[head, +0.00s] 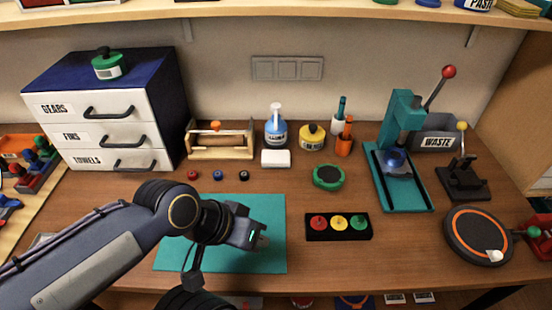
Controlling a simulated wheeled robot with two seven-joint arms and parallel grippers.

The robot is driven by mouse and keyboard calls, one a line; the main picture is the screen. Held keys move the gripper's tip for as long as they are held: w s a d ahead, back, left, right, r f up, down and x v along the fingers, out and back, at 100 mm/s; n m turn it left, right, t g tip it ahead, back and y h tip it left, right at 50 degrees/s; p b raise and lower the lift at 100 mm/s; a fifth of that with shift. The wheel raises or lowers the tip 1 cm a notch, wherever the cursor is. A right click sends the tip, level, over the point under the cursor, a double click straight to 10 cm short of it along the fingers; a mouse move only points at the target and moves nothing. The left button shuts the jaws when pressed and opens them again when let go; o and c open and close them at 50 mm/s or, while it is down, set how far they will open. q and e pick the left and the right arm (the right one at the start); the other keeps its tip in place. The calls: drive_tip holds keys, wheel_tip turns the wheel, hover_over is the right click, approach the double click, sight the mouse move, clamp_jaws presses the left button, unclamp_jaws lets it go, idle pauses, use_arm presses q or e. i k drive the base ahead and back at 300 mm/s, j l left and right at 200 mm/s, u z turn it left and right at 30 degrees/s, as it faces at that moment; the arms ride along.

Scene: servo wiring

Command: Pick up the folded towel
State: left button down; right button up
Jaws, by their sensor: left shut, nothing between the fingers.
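My right gripper is out of view.
A drawer unit (105,112) with a drawer labelled TOWELS stands at the left. A wooden rack (220,142), spray bottle (276,130) and yellow pot (312,137) are close around the towel. A button panel (338,237) and teal press (405,150) stand to the right.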

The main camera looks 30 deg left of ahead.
sight(270, 159)
drive_tip(key=u, duration=1.4)
